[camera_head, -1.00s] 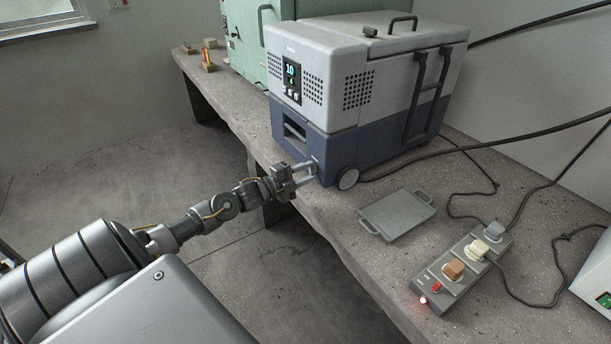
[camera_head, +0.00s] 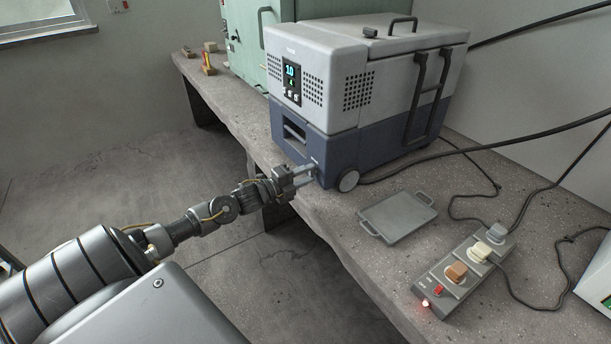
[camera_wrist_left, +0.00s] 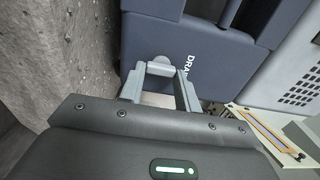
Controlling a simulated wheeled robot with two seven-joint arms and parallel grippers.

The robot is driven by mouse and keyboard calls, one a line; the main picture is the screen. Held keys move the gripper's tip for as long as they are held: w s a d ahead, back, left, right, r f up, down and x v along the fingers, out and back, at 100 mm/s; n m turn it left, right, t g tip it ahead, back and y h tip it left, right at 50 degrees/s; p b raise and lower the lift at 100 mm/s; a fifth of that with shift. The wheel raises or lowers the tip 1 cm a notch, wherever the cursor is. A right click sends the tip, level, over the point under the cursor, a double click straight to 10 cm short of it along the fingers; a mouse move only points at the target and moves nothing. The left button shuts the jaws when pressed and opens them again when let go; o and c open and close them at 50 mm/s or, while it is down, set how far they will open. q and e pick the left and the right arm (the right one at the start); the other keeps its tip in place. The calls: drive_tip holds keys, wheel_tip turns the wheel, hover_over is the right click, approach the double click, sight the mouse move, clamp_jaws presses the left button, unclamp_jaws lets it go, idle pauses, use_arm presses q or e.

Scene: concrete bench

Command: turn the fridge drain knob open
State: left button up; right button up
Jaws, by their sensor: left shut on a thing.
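The portable fridge (camera_head: 352,95) stands on the bench, light grey above and dark blue below, with a lit display on its front. My left gripper (camera_head: 312,174) is at the lower front corner of the fridge, near the wheel. In the left wrist view the gripper (camera_wrist_left: 160,72) is shut on the grey drain knob (camera_wrist_left: 160,66), a small rounded piece between its two fingers. Lettering beginning "DRA" shows beside it on the dark blue front (camera_wrist_left: 150,35). The knob is hidden by the fingers in the head view. My right gripper is not in view.
A grey tray (camera_head: 398,216) lies on the bench (camera_head: 330,215) right of the fridge. A power strip (camera_head: 463,270) with plugs and a red light lies nearer. A green cabinet (camera_head: 245,45) stands behind. Black cables run along the right side.

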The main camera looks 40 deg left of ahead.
use_arm(q)
drive_tip(key=o, duration=1)
drive_tip(key=v, duration=1.1)
